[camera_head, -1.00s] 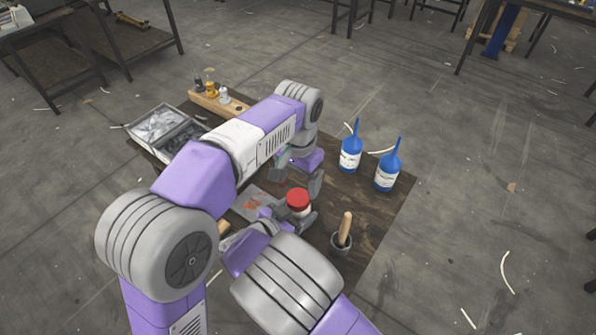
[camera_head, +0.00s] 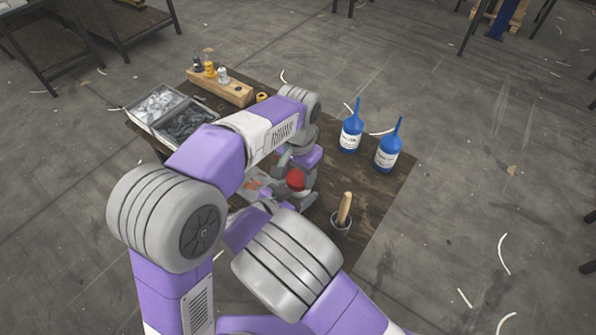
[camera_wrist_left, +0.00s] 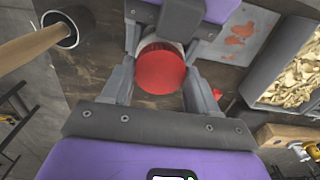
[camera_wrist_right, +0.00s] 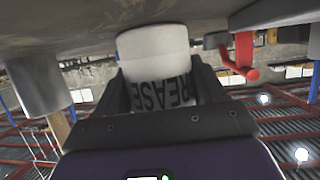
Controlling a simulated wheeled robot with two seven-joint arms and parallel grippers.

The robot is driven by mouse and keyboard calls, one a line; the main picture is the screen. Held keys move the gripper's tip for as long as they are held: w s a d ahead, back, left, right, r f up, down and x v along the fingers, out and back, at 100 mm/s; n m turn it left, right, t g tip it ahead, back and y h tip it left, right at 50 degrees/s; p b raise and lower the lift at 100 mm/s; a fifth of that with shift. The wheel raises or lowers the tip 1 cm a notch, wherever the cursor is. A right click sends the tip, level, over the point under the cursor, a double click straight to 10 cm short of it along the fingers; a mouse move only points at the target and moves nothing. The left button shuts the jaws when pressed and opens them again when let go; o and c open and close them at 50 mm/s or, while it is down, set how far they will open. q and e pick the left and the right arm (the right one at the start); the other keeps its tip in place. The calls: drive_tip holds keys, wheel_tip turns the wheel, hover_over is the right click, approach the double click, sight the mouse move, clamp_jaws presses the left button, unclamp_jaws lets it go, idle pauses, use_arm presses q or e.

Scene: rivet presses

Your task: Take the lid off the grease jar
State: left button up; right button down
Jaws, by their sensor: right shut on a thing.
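The grease jar (camera_wrist_right: 158,65) is a white cylinder with a dark "GREASE" label, seen upside down in the right wrist view. Its round red lid (camera_head: 296,179) is on top, and shows from above in the left wrist view (camera_wrist_left: 160,70). My right gripper (camera_wrist_right: 155,90) is shut on the jar's body. My left gripper (camera_wrist_left: 161,75) is over the lid, one finger on each side, looking open with narrow gaps; whether a fingertip touches is hard to tell. In the head view my left gripper (camera_head: 298,183) partly hides the jar.
A cup with a wooden handle (camera_head: 344,210) stands to the right of the jar. Two blue bottles (camera_head: 351,135) stand farther back. A grey two-part bin (camera_head: 150,107) and a wooden block with small bottles (camera_head: 225,88) are at the left. A stained sheet (camera_wrist_left: 240,35) lies beside the jar.

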use_arm(q)
drive_tip(key=shift+c, duration=1.3)
drive_tip(key=n, duration=0.6)
drive_tip(key=shift+n, duration=0.4)
drive_tip(key=o, duration=1.2)
drive_tip(key=shift+c, duration=0.2)
